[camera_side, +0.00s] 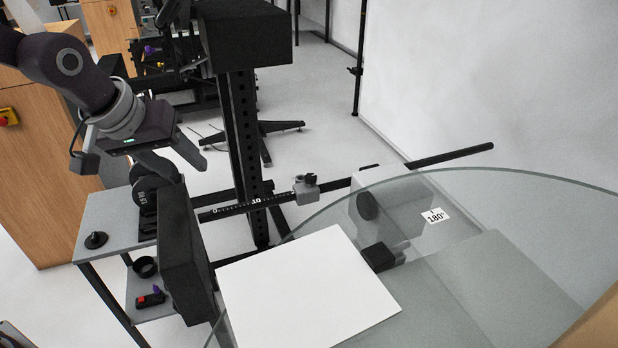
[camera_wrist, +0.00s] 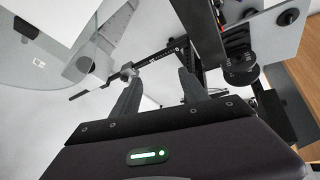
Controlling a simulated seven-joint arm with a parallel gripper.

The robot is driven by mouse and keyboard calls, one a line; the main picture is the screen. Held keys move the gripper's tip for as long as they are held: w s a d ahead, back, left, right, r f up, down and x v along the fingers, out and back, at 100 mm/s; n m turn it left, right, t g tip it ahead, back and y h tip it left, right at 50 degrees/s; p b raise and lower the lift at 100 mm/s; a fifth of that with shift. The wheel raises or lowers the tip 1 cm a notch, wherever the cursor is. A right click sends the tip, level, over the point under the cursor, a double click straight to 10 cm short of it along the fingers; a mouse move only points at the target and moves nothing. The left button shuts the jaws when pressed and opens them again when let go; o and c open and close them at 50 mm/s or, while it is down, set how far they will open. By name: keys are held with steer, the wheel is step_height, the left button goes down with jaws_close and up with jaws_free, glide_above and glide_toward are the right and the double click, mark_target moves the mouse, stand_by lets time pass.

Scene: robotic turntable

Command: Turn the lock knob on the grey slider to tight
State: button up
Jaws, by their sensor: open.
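The grey slider (camera_side: 305,190) sits on a black rail (camera_side: 345,183) with a printed scale, right of the 10 mark in the side view. Its dark lock knob (camera_side: 311,179) is on top; whether it is tight or loose cannot be told. The slider also shows small in the wrist view (camera_wrist: 128,73), beyond the left fingertip. My gripper (camera_side: 192,168) is open and empty at the left of the side view, up and left of the slider and well apart from it. Both fingers show in the wrist view (camera_wrist: 160,80).
A black upright panel (camera_side: 185,255) stands below my gripper. A black column (camera_side: 242,150) rises between my gripper and the slider. A glass turntable (camera_side: 500,215) with a white board (camera_side: 305,285) fills the front right. A grey side table (camera_side: 105,225) is at left.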

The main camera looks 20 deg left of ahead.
steer(key=w+d+f+t+y, duration=0.1)
steer(key=w+d+f+y, duration=0.15)
steer(key=w+f, duration=0.75)
steer(key=m+t, duration=0.4)
steer(key=t, duration=0.2)
glide_toward(310, 176)
steer(key=w, duration=0.1)
steer(key=shift+h, duration=0.45)
steer(key=x, duration=0.7)
steer(key=shift+w+a+f, duration=0.2)
steer(key=shift+a+f, duration=0.1)
jaws_close()
